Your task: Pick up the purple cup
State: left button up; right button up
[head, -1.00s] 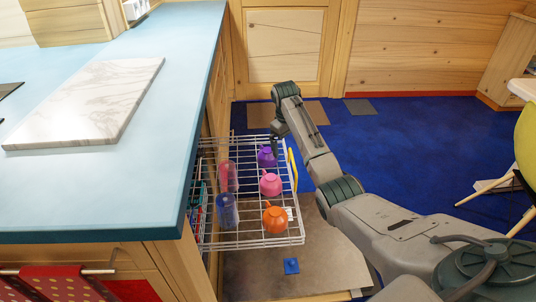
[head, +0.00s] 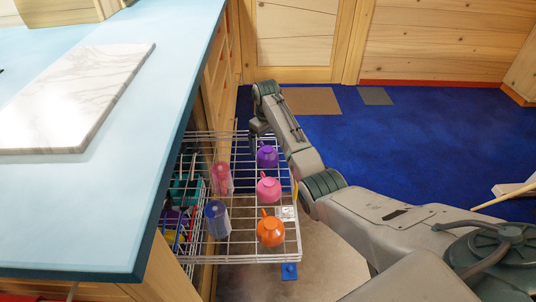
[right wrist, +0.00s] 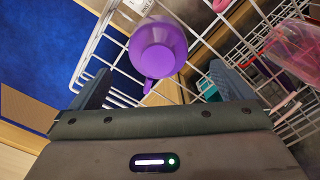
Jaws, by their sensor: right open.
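The purple cup (head: 267,156) sits on the pulled-out wire rack, at its far end beside the pink cup (head: 269,189). In the right wrist view the purple cup (right wrist: 158,48) is large, just beyond and between my fingers, with its handle pointing toward the gripper. My right gripper (head: 258,129) is at the far end of the rack, close to the purple cup. It is open, with one finger on each side in the wrist view (right wrist: 160,88), and holds nothing. My left gripper is not in view.
The wire rack (head: 240,258) also holds an orange cup (head: 270,231), a red glass (head: 222,178) and a blue glass (head: 218,218). Coloured items lie lower at its left. The blue counter (head: 150,120) with a marble board (head: 75,95) borders the left. Blue floor is open at right.

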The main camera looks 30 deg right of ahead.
aim_at(267, 148)
notch_tip(267, 148, down, 6)
jog(key=shift+s+d+f+b, duration=0.1)
jog(key=shift+f+b, duration=0.1)
jog(key=shift+b, duration=0.35)
jog(key=shift+r, duration=0.1)
jog(key=c, duration=1.1)
